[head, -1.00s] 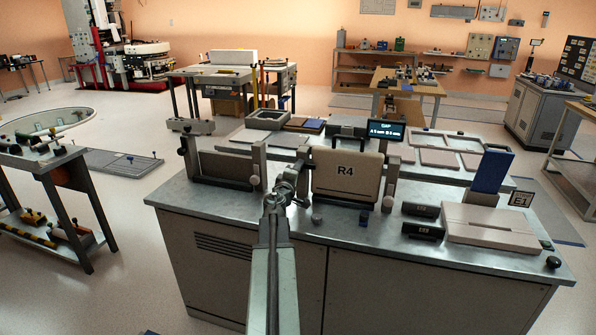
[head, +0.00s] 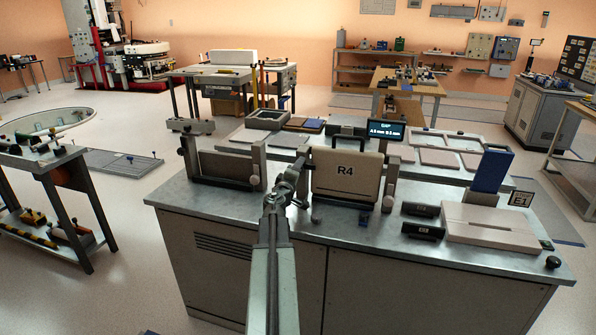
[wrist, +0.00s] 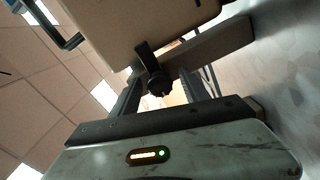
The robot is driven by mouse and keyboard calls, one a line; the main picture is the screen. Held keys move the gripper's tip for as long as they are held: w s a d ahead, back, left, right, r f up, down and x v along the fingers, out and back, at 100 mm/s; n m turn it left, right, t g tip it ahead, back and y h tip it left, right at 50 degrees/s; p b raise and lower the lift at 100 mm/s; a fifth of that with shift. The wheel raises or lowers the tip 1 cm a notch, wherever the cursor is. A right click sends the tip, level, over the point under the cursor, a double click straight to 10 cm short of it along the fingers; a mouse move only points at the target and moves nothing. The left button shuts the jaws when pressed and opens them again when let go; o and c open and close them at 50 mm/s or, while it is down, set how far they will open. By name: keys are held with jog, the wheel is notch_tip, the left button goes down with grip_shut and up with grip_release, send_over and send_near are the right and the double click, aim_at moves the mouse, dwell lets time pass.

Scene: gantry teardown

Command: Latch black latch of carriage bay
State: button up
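The carriage bay on the bench holds a beige block marked R4 (head: 346,178), standing upright between grey posts. In the head view my gripper (head: 302,178) is at the block's left edge. In the wrist view a black latch (wrist: 157,80), with a round knob and a short lever, is at the block's edge. My gripper (wrist: 159,93) is open, with its dark fingers on either side of the knob. A bright gap shows beside the knob; contact with the fingers cannot be told. The latch is not clear in the head view.
A second, empty-looking bay (head: 226,168) stands to the left on the bench. A small display (head: 386,131) is behind the block. To the right are a pale flat box (head: 497,223), black blocks (head: 422,230) and a blue panel (head: 491,171). The front bench strip is mostly clear.

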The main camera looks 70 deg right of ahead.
jog(key=a, duration=0.7)
jog(key=shift+s+a, duration=0.2)
jog(key=shift+a, duration=0.2)
